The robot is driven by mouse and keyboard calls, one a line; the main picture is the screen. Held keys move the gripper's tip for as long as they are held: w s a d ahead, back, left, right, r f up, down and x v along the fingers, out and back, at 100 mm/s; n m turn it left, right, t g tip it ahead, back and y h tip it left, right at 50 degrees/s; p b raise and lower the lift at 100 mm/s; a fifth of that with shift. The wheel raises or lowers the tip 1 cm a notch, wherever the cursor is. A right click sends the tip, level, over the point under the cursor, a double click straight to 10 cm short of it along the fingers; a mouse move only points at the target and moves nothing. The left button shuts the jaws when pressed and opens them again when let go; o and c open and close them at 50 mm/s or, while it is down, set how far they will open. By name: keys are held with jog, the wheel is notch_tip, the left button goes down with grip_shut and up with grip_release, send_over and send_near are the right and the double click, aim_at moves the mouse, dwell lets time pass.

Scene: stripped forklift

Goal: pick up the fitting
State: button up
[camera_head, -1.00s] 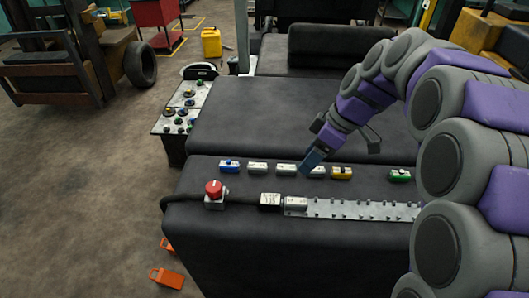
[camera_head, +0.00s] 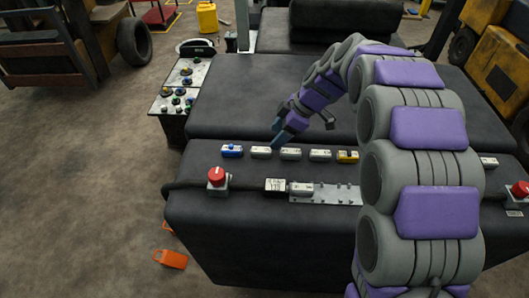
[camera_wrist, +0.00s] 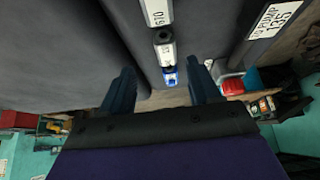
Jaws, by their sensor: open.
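Several small block-shaped fittings lie in a row on the dark bench: a blue one (camera_head: 231,151), grey-white ones (camera_head: 261,152) (camera_head: 291,154) (camera_head: 320,155) and a yellow one (camera_head: 347,156). Which one the task means cannot be told. My gripper (camera_head: 279,139) is open and empty, pointing down close to the second and third in the row. In the wrist view my gripper (camera_wrist: 162,88) shows both fingers spread. The blue fitting (camera_wrist: 170,77) appears between them, farther off; a grey-white one (camera_wrist: 165,50) and a labelled one (camera_wrist: 157,12) line up above it in the picture.
A metal rail (camera_head: 325,194) with another grey fitting (camera_head: 301,189) and a labelled box (camera_head: 275,186) lies along the front edge. A red button (camera_head: 216,176) stands at left, another (camera_head: 520,189) at right. A control panel (camera_head: 182,84) stands behind left.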

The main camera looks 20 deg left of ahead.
aim_at(263, 149)
jog(key=a+f, duration=0.2)
jog(key=a, duration=0.1)
jog(key=shift+s+a+f, duration=0.1)
jog(key=shift+s, duration=0.1)
jog(key=shift+s+d+f, duration=0.3)
jog(key=shift+s+f, duration=0.05)
jog(key=shift+f, duration=0.2)
jog(key=shift+s+d+f, duration=0.25)
jog(key=shift+s+f, duration=0.05)
jog(key=shift+f, duration=0.2)
jog(key=shift+a+f, duration=0.1)
jog(key=shift+f, duration=0.45)
jog(key=shift+a+f, duration=0.15)
jog(key=shift+a, duration=0.45)
jog(key=shift+a+f, duration=0.15)
jog(key=shift+a, duration=0.45)
jog(key=shift+s, duration=0.1)
jog(key=shift+c, duration=1.3)
jog(key=shift+d+r, duration=0.1)
jog(key=shift+d, duration=0.5)
jog(key=c, duration=0.6)
grip_shut()
jog(key=shift+a, duration=0.2)
